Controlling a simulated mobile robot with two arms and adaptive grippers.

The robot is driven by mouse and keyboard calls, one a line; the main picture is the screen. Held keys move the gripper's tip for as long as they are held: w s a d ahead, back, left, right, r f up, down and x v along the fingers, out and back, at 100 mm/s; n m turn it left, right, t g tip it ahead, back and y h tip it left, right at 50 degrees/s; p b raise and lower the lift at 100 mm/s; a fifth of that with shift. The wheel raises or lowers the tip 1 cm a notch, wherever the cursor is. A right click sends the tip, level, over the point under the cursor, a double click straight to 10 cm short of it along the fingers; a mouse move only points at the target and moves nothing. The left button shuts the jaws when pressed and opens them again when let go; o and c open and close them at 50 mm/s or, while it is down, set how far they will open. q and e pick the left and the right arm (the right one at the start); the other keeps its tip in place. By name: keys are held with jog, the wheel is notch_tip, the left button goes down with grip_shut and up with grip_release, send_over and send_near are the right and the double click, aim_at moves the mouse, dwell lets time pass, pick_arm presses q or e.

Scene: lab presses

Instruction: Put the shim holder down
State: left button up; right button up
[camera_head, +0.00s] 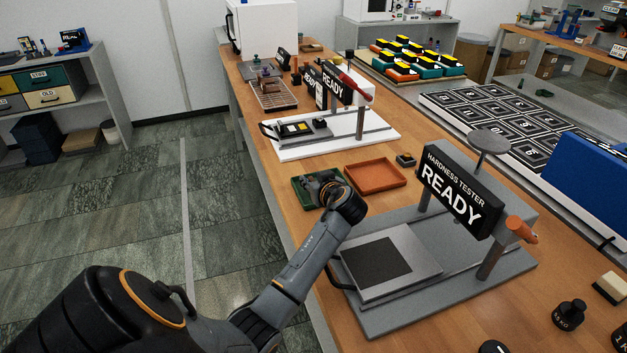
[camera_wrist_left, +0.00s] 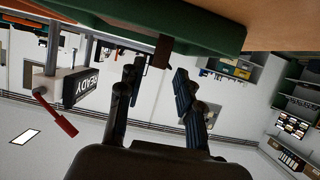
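My left gripper (camera_head: 322,187) is low at the green tray (camera_head: 299,196) on the bench, in front of and partly over it. In the left wrist view, which is upside down, the two fingers of my left gripper (camera_wrist_left: 155,75) stand apart with a gap between them. A small dark brown piece (camera_wrist_left: 162,50) shows beyond the fingertips, against the edge of the green tray (camera_wrist_left: 225,36). It may be the shim holder, but I cannot tell for sure. Neither finger visibly touches it. In the head view my gripper hides it. My right gripper is not in view.
An orange-brown tray (camera_head: 376,177) lies right of the green tray, with a small dark block (camera_head: 405,160) beside it. The hardness tester (camera_head: 455,195) stands close on the right, its plate (camera_head: 418,262) near my forearm. Another READY press (camera_head: 340,130) stands behind on a white base.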

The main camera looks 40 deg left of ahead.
pick_arm(q)
jog(key=shift+r+p, duration=0.3)
jog(key=shift+r, duration=0.05)
jog(key=shift+r+p, duration=0.4)
jog(key=shift+r, duration=0.05)
jog(key=b+v, duration=0.1)
jog(key=v, duration=1.1)
jog(key=shift+b, duration=0.4)
jog(key=shift+f, duration=0.1)
jog(key=shift+f, duration=0.1)
